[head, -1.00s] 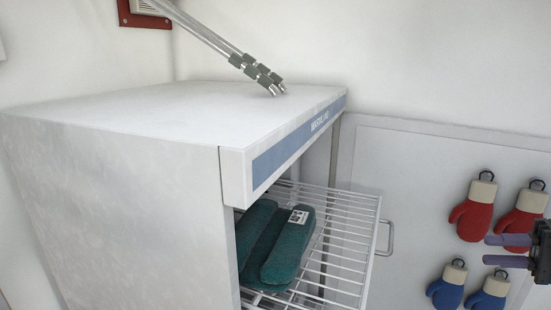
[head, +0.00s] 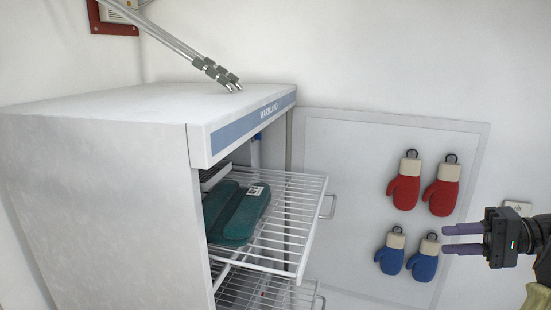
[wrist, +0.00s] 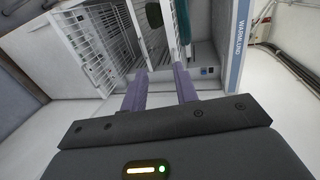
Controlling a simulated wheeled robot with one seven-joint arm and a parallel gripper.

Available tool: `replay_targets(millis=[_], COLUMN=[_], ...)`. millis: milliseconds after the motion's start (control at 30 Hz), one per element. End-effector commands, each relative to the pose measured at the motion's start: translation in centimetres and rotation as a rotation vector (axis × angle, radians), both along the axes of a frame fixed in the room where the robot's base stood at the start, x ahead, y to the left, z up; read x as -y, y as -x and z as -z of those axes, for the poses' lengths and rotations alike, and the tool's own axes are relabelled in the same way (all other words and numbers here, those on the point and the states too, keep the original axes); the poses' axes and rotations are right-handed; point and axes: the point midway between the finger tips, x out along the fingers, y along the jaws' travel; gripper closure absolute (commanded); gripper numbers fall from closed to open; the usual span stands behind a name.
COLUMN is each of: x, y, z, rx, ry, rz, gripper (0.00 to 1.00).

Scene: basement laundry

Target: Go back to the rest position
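My gripper (head: 446,240) is at the right edge of the head view, sideways, with its two purple fingers pointing left. The fingers are apart with nothing between them. They overlap the view of the lower blue mitten. In the wrist view the fingers (wrist: 160,75) also stand apart and empty, with the white cabinet (wrist: 205,50) beyond them. The task names no other object.
The white cabinet (head: 95,165) stands at left with a wire rack (head: 285,225) pulled out, bearing teal folded items (head: 240,213). Another wire rack (head: 262,291) is below. Red mittens (head: 404,190) and blue mittens (head: 390,258) hang on a wall panel (head: 345,180).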

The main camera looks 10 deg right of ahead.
Motion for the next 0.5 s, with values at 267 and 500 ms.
replay_targets(millis=[267,500], x=[-3.0,-6.9], y=[-2.3,-4.5], z=[2.2,5.3], rx=[-0.115,-0.254], ry=[0.046,0.128], rz=[-0.018,-0.040], gripper=[0.70,0.70])
